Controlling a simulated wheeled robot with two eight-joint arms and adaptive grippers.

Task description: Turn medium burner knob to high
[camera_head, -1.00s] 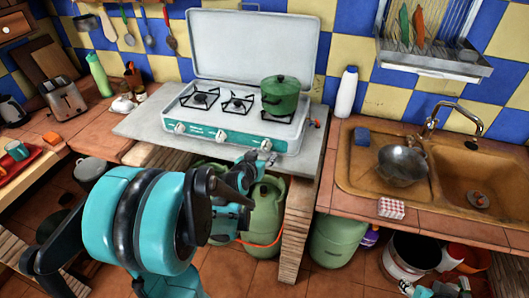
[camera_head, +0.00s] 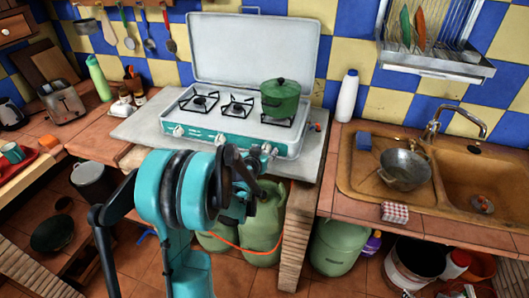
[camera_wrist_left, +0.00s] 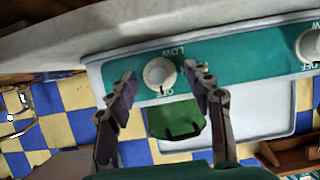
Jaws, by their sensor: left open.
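The white gas stove (camera_head: 240,72) stands on the counter with its lid up. Its teal front panel bears several white knobs: a left knob (camera_head: 178,131), a middle knob (camera_head: 220,139) partly behind my arm, and a right knob (camera_head: 267,148). My left gripper (camera_head: 246,168) is open just in front of the panel's right part. In the left wrist view, which is upside down, the open fingers (camera_wrist_left: 165,82) stand either side of a knob (camera_wrist_left: 159,73) with LOW and OFF marks, seemingly the right one. Contact cannot be told. Another knob (camera_wrist_left: 308,45) is at the right edge.
A green pot (camera_head: 281,98) sits on the right burner. A white bottle (camera_head: 346,97) and the sink (camera_head: 355,172) are to the right. Green gas bottles (camera_head: 265,228) stand below the counter. A toaster (camera_head: 62,100) is at the left.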

